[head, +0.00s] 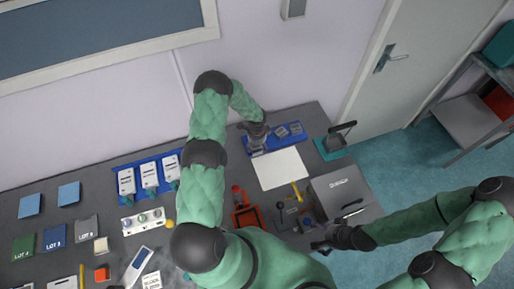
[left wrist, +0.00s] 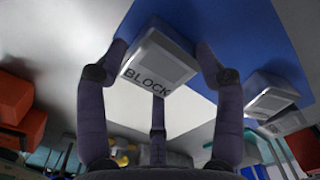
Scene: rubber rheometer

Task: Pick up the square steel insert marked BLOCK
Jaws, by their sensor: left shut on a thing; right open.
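The square steel insert marked BLOCK (left wrist: 160,66) is gripped between the fingers of my left gripper (left wrist: 162,50) in the left wrist view, its lettering facing the camera. Behind it is the blue tray (left wrist: 235,30); I cannot tell whether the insert still touches it. In the head view my left gripper (head: 257,146) is over the left end of the blue tray (head: 271,145) and hides the insert. Two other steel inserts sit on the tray, one (head: 282,132) beside the other (head: 295,128). My right gripper (head: 320,246) is open and empty at the right front of the bench.
A white sheet (head: 280,169) lies in front of the tray. A teal-based device (head: 331,147) stands right of it. A grey box (head: 341,187) is at the bench's right edge. A blue rack with several white units (head: 149,176) stands to the left.

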